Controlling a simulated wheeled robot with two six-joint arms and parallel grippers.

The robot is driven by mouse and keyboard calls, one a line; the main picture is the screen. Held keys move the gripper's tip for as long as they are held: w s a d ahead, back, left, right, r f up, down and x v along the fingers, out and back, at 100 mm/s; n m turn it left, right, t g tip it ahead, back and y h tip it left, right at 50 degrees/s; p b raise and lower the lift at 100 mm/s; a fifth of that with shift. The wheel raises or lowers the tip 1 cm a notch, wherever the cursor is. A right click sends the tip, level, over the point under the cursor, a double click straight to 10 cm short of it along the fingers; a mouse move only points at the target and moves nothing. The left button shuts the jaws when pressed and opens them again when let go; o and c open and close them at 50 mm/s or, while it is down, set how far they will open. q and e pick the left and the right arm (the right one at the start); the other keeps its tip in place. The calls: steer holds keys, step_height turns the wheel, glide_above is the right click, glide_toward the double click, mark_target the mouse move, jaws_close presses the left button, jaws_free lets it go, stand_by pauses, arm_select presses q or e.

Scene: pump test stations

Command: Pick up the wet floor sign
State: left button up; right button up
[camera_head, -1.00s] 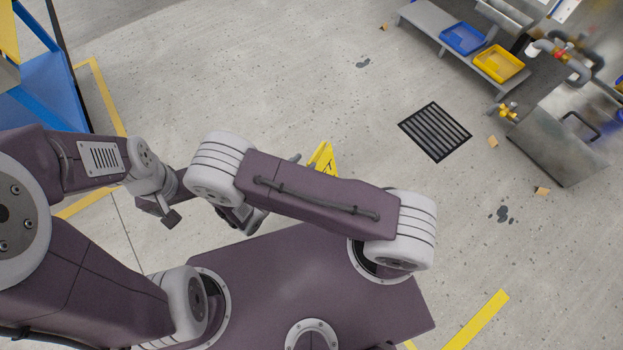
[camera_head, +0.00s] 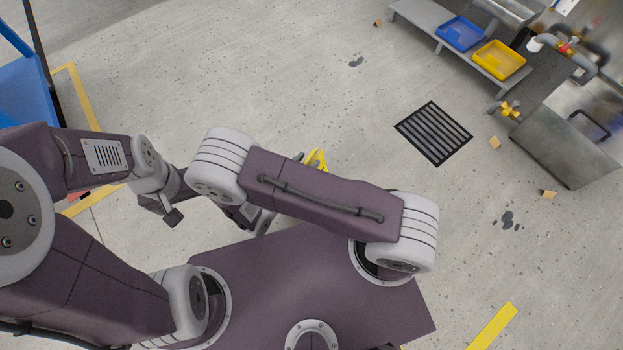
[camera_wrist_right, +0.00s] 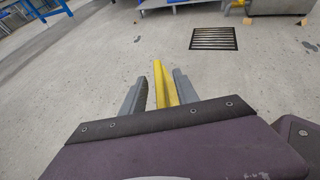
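The yellow wet floor sign (camera_head: 317,159) stands on the floor just past my right forearm in the head view; the forearm hides most of it. In the right wrist view the sign (camera_wrist_right: 164,86) shows as a narrow yellow upright shape between the two grey fingers of my right gripper (camera_wrist_right: 160,90). The fingers are apart, with a clear gap on the left and the sign close to the right finger; I cannot tell if they touch. In the head view a right fingertip (camera_head: 298,157) shows beside the sign. My left gripper (camera_head: 172,215) is at the left, its fingers unclear.
A floor drain (camera_head: 433,133) lies to the right of the sign. A grey bench with a blue tray (camera_head: 461,34) and a yellow tray (camera_head: 499,59) stands at the upper right, near a metal tank (camera_head: 566,148). A blue cart (camera_head: 28,92) is at the left. The middle floor is open.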

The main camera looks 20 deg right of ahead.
steer(key=shift+w+d, duration=0.1)
steer(key=shift+w, duration=0.05)
jaws_close()
stand_by(1.3)
